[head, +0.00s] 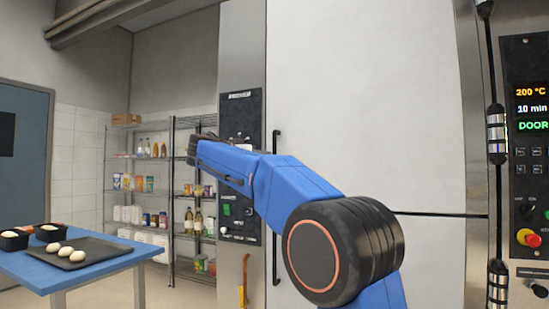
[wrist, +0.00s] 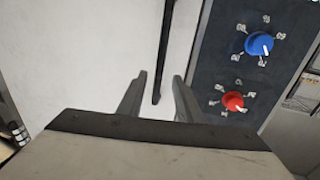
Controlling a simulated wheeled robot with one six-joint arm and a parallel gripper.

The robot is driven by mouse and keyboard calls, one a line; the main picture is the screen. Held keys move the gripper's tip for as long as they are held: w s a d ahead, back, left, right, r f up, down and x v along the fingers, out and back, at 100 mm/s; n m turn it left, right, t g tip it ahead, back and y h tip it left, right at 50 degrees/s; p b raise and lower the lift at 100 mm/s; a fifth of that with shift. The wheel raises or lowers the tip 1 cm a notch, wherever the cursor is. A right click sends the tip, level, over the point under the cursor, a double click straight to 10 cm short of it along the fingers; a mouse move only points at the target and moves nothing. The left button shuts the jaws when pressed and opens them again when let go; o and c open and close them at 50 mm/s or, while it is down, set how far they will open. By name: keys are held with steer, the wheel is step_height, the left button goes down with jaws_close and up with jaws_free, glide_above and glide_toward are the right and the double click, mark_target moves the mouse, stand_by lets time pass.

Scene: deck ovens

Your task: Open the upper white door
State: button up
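The upper white door (head: 365,90) fills the middle of the head view, above a dark seam. Its dark vertical handle (head: 277,142) is at the door's left edge, and my arm partly hides it. In the wrist view a dark handle bar (wrist: 164,50) runs down the white door surface (wrist: 95,50). My gripper (wrist: 158,76) is open, with one finger on each side of the bar's lower end in the picture. I see no finger closed on it; whether the bar is deep between the fingers I cannot tell. In the head view the fingers are hardly visible.
A dark control panel (wrist: 235,70) with a blue knob (wrist: 260,43) and red knob (wrist: 233,101) is beside the handle. A wire shelf (head: 172,200) with goods stands behind. A blue table (head: 100,272) with a tray is at left. A lit oven panel (head: 528,60) is at right.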

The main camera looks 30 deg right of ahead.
steer(key=x, duration=1)
steer(key=shift+s, duration=0.1)
jaws_close()
